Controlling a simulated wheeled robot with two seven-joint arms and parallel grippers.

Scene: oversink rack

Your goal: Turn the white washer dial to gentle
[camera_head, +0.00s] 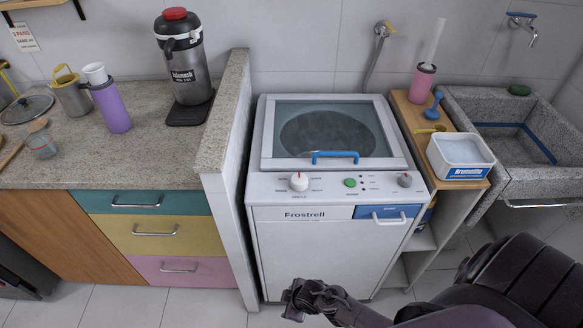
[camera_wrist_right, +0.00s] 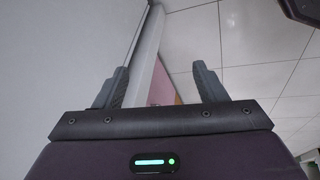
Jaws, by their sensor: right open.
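The white washer dial (camera_head: 299,181) is a round knob on the left of the sloped front panel of the washer (camera_head: 280,232). Its small labels are too blurred to read, though a small reddish mark shows at its top. My right gripper (camera_head: 292,298) is low in front of the washer, below and apart from the dial. In the right wrist view the right gripper (camera_wrist_right: 162,84) is open with nothing between its fingers. The dial is not seen in that view. My left gripper is not in view.
The panel also has a green button (camera_head: 350,182) and a grey knob (camera_head: 404,180). A blue lid handle (camera_head: 335,155) is behind them, a blue drawer (camera_head: 386,214) below. A low wall (camera_head: 222,130) stands left of the washer; a wooden shelf unit (camera_head: 420,118) stands right.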

